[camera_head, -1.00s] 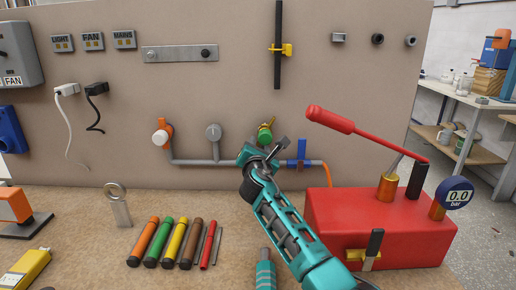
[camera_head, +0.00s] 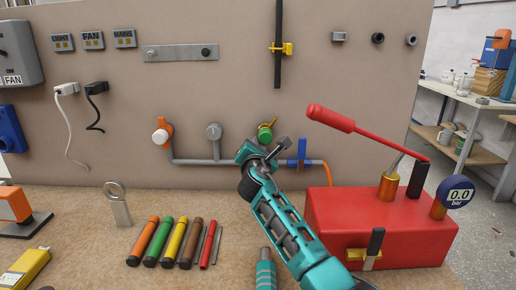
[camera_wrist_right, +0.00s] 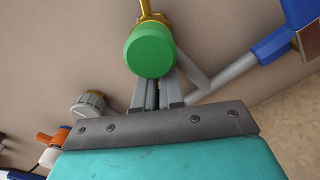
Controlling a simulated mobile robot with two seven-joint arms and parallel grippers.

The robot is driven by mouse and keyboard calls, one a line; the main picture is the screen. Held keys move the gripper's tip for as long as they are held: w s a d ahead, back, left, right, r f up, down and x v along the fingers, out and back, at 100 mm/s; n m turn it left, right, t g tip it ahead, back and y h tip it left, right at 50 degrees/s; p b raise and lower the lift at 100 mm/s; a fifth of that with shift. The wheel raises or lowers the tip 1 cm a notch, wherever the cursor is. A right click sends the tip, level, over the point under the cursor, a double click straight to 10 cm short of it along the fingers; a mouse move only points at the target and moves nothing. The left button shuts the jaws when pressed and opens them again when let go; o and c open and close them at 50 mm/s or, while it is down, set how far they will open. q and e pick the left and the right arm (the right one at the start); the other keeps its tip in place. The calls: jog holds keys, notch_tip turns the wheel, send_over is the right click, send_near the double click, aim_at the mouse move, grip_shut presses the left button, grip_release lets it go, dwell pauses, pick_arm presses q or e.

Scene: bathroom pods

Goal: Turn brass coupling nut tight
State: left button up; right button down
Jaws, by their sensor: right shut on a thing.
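A green round cap (camera_head: 265,134) with brass (camera_head: 271,122) behind it sits on the wall pipework. In the right wrist view the green cap (camera_wrist_right: 150,52) fills the upper middle, and the brass nut (camera_wrist_right: 154,19) shows just past it with a thin brass rod. My right gripper (camera_head: 264,148) reaches up to this fitting. In the right wrist view its two fingers (camera_wrist_right: 158,90) run close together behind the green cap, which hides the tips and the grip itself. It is shut, apparently on the brass nut. My left gripper is not in view.
A grey pipe (camera_head: 200,162) carries an orange-handled valve (camera_head: 163,133), a grey round fitting (camera_head: 214,132) and a blue valve (camera_head: 300,152) close by. A red pump (camera_head: 370,230) with a gauge stands right of my arm. Several coloured cylinders (camera_head: 178,243) lie on the bench.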

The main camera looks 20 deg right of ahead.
jog(key=m, duration=0.1)
jog(key=m+b, duration=0.1)
jog(key=m, duration=0.1)
jog(key=a+r+m+b, duration=0.1)
jog(key=m, duration=0.1)
jog(key=shift+w+a, duration=0.1)
jog(key=shift+w, duration=0.05)
jog(key=m, duration=0.1)
jog(key=r+m, duration=0.1)
jog(key=shift+a+m+b, duration=0.15)
jog(key=shift+m+b, duration=0.15)
jog(key=shift+b, duration=0.05)
jog(key=shift+w+r+m+b, duration=0.1)
jog(key=shift+r+m+b, duration=0.15)
jog(key=shift+m, duration=0.5)
jog(key=shift+r+m+b, duration=0.1)
jog(key=shift+r+m, duration=0.15)
jog(key=shift+m, duration=0.5)
jog(key=c, duration=1.2)
grip_release()
jog(key=shift+r, duration=0.1)
jog(key=shift+c, duration=0.2)
jog(key=shift+a, duration=0.1)
